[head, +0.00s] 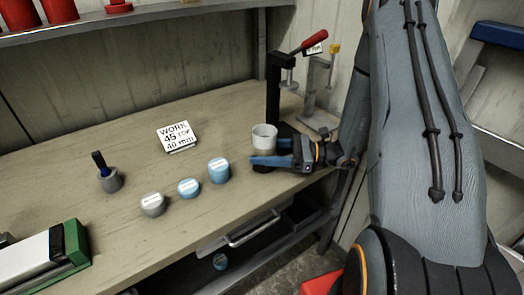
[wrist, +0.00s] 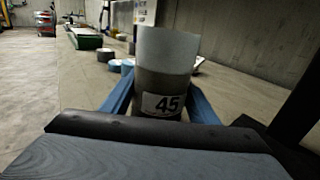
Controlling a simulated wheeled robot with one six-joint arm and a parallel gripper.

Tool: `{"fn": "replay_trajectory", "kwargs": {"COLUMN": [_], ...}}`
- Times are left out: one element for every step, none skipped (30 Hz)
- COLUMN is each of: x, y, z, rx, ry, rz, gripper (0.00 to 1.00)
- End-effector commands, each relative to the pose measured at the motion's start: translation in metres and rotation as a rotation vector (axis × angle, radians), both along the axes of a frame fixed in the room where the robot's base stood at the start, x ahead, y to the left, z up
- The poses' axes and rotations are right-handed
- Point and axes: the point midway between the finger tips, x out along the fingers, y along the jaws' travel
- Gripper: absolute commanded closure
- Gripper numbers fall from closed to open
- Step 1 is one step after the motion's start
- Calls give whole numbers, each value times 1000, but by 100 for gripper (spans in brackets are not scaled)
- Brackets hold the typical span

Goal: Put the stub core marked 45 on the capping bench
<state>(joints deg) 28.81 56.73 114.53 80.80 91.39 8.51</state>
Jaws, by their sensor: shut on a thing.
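The stub core (head: 264,136) is a short grey cylinder with a pale upper band. Its white label reads 45 in the wrist view (wrist: 165,80). My gripper (head: 258,158) is shut on it, with a blue finger on each side of the core in the wrist view. The core stands upright over the right part of the wooden capping bench (head: 130,145), beside a dark clamp. A dark round thing (head: 263,168) shows under the fingers. I cannot tell whether the core touches anything below. A card (head: 178,136) on the bench reads WORK 45 TOP 40 mm.
A dark clamp with a red handle (head: 313,40) and a grey stand (head: 318,95) rise close behind my gripper. A grey cap (head: 152,206) and two blue caps (head: 188,188) sit near the front edge. A cup with a marker (head: 111,180) stands left.

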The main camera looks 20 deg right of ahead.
Motion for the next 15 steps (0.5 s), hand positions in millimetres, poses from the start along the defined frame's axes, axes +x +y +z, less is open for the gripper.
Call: {"fn": "replay_trajectory", "kwargs": {"x": [0,0,0,0,0,0,0,0,0,0,0,0,0,0,0], "y": [0,0,0,0,0,0,0,0,0,0,0,0,0,0,0], "z": [1,1,1,1,0,-1,-2,-3,-3,-3,-3,-3,-3,-3,-3], "rx": [1,1,1,1,1,1,1,1,0,0,0,0,0,0,0], "ry": [-1,-1,-1,0,0,0,0,0,0,0,0,0,0,0,0], "rz": [0,0,0,0,0,0,0,0,0,0,0,0,0,0,0], "gripper": [65,65,65,65,65,65,65,65,42,37,32,27,27,27,27]}}
